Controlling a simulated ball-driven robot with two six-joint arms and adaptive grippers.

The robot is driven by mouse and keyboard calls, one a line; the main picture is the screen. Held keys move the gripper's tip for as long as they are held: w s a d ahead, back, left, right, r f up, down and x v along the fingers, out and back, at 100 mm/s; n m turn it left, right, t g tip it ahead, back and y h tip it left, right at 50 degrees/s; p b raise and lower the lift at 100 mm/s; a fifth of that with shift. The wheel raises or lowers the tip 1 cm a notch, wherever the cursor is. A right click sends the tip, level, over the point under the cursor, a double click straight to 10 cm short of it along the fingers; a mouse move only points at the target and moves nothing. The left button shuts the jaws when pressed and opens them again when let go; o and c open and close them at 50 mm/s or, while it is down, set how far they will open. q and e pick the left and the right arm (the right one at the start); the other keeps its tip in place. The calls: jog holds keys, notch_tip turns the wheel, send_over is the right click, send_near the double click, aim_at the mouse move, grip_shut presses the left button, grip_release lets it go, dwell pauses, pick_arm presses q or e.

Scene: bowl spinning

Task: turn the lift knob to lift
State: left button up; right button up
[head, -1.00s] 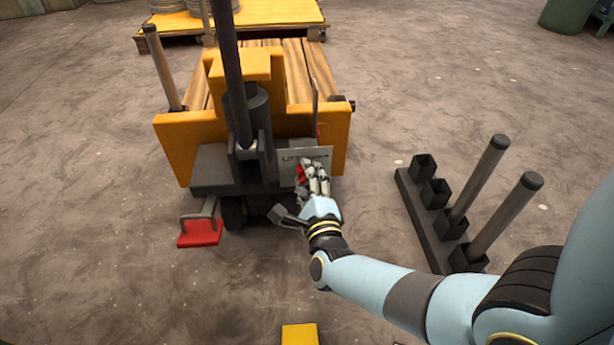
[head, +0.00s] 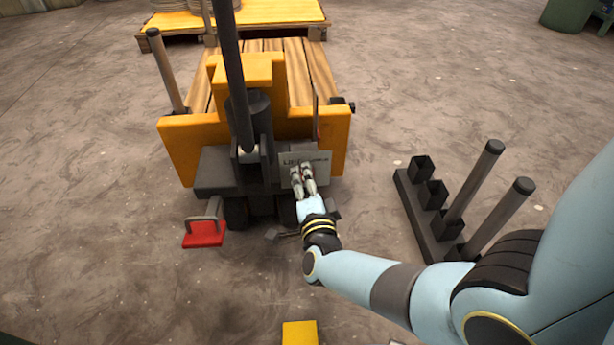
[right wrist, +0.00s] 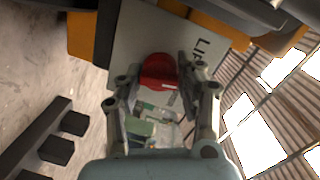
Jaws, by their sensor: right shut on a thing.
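The red lift knob (right wrist: 158,72) sits on a light grey panel (right wrist: 135,38) with dark lettering that begins "LI". In the head view the panel (head: 319,157) is on the rear of a yellow pallet cart (head: 190,143), and my gripper mostly hides the knob. My right gripper (head: 303,172) reaches the panel from below. In the right wrist view its fingers (right wrist: 155,85) are either side of the knob and shut on it. My left gripper is not in view.
A dark upright handle (head: 230,70) rises from the cart. A red pedal (head: 204,233) is low at the left. A black rack (head: 425,215) with two upright posts stands on the floor at the right. A yellow block (head: 300,333) is at the bottom edge.

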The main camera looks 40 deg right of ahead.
jog(key=shift+n, duration=1.2)
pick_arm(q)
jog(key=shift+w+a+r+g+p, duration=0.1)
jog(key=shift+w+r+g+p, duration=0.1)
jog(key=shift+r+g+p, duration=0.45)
pick_arm(e)
jog(key=shift+n+g+h, duration=0.3)
jog(key=shift+n+h, duration=0.1)
jog(key=shift+n, duration=1.3)
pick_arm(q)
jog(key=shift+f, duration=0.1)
pick_arm(e)
jog(key=shift+a, duration=0.1)
jog(key=o, duration=1.1)
jog(key=shift+o, duration=0.2)
jog(key=f+v, duration=0.1)
jog(key=v, duration=0.6)
jog(key=shift+s+r, duration=0.2)
jog(key=shift+r, duration=0.25)
jog(key=shift+a, duration=0.1)
